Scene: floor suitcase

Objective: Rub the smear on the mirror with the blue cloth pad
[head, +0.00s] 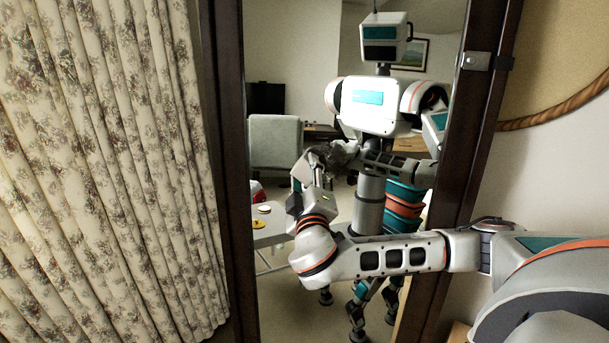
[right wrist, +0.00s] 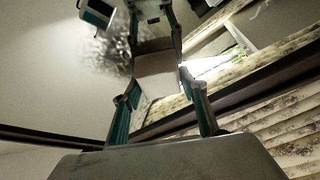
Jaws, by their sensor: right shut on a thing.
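The mirror (head: 345,55) stands upright in a dark wooden frame and reflects my own body. My right gripper (head: 312,180) is up at the glass, just left of and below the smear. In the right wrist view its teal fingers are shut on a flat pad (right wrist: 156,76), which looks pale grey-beige there, not clearly blue. I cannot tell whether the pad touches the glass. My left gripper is not in view.
A floral curtain (head: 95,160) hangs left of the mirror. The dark frame (head: 470,130) has a metal latch (head: 477,61) on its right side. A round wooden-rimmed thing (head: 560,115) is on the right wall. A chair, small table and teal and orange bins show only as reflections.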

